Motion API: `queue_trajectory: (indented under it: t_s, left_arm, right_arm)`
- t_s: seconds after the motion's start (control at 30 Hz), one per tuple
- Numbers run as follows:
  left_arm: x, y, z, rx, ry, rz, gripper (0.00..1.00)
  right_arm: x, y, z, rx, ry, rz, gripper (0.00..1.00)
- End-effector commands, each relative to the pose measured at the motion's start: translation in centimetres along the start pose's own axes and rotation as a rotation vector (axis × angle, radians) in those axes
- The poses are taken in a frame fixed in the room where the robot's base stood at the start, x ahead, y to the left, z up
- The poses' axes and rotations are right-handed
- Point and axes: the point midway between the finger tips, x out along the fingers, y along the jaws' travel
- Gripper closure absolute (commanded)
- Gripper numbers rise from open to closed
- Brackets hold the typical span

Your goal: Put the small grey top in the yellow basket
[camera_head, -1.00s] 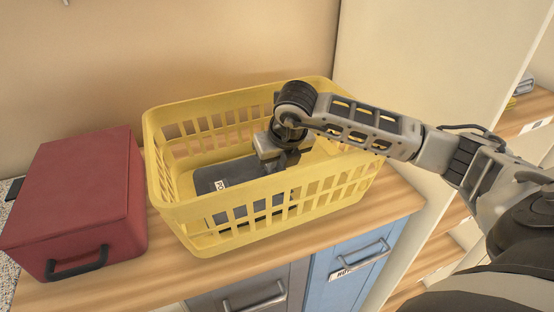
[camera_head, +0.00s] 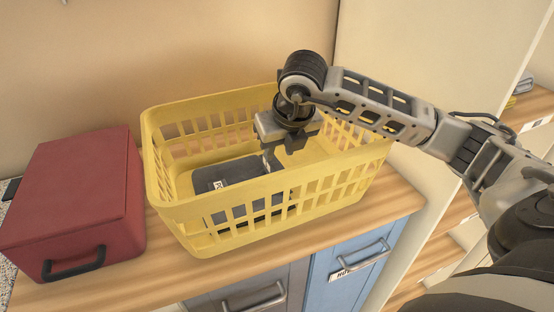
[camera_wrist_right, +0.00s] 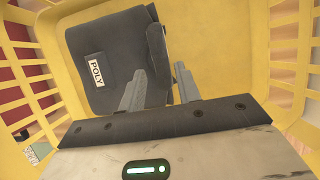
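The small grey top (camera_head: 228,172) is a dark grey folded garment with a white "POLY" label. It lies on the floor of the yellow basket (camera_head: 225,205), toward its left side. It also shows in the right wrist view (camera_wrist_right: 108,48), inside the yellow walls. My right gripper (camera_head: 270,160) is over the basket, above the right end of the top. My left gripper is not in view.
A red case (camera_head: 75,195) with a black handle stands left of the basket on the wooden counter (camera_head: 120,288). A wall is behind. Grey and blue drawers (camera_head: 350,262) are below the front edge, and a shelf unit (camera_head: 535,110) is at the right.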

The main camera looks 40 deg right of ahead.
Motion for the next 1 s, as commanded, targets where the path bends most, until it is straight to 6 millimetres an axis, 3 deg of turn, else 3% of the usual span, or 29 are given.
queue_trajectory:
  t_s: [0.2, 0.4, 1.0]
  left_arm:
    - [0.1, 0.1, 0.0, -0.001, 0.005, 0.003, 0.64]
    - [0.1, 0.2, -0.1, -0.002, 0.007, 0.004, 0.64]
    - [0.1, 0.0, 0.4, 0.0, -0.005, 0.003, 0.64]
  right_arm:
    - [-4.4, 0.0, 0.1, -0.001, -0.005, 0.001, 0.67]
    - [-6.3, 0.0, 0.0, -0.001, -0.002, 0.0, 0.67]
    - [-6.6, 0.0, 0.0, 0.0, 0.0, 0.001, 0.67]
